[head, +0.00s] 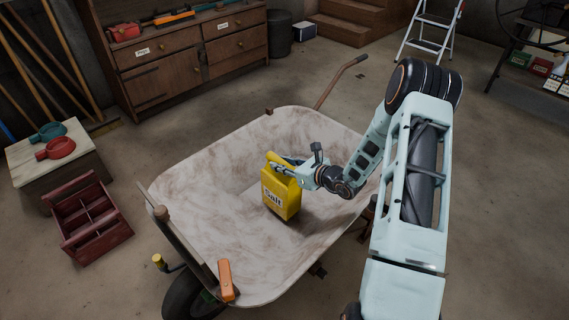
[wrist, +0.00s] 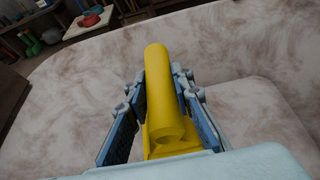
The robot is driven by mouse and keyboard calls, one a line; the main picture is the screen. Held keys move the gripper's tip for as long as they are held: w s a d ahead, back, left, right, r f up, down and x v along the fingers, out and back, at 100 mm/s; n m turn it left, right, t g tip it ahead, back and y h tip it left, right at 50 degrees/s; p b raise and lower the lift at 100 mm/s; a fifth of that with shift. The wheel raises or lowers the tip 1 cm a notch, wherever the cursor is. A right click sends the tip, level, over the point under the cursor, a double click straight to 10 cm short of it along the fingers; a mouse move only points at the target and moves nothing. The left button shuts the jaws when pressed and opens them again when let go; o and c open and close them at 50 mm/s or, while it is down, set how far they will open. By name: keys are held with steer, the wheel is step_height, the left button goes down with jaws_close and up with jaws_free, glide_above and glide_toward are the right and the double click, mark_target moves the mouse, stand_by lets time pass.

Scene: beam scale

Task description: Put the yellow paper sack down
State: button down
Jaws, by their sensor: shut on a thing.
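The yellow paper sack (head: 281,194), labelled "Salt", is upright in the head view, over the inside of the wheelbarrow (head: 223,168). My gripper (head: 285,165) is shut on its rolled top from the right. In the wrist view the yellow sack (wrist: 158,95) shows as a rolled top between the two blue finger pads of my gripper (wrist: 158,100). The sack's lower front is clear of my fingers. I cannot tell whether its bottom touches the wheelbarrow's floor.
A red divided crate (head: 91,222) and a low table (head: 28,165) with red and blue-green pans stand left of the wheelbarrow. An orange object (head: 226,280) sits at its near rim. A wooden cabinet (head: 165,75) stands behind. The rest of the wheelbarrow's tray looks empty.

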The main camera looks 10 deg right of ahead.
steer(key=shift+w+a+f+b, duration=0.1)
steer(key=shift+w+f+b, duration=0.1)
steer(key=shift+f, duration=0.5)
steer(key=shift+w+a+f+b, duration=0.1)
steer(key=shift+f+b, duration=0.05)
steer(key=shift+f, duration=0.5)
steer(key=c, duration=2)
jaws_free()
steer(key=shift+s+d+f, duration=0.1)
steer(key=shift+s+f, duration=0.15)
steer(key=shift+f, duration=0.05)
steer(key=shift+c, duration=0.2)
steer(key=o, duration=0.4)
steer(key=shift+c, duration=0.2)
steer(key=shift+s+r, duration=0.1)
steer(key=p+v, duration=0.2)
steer(key=v, duration=1)
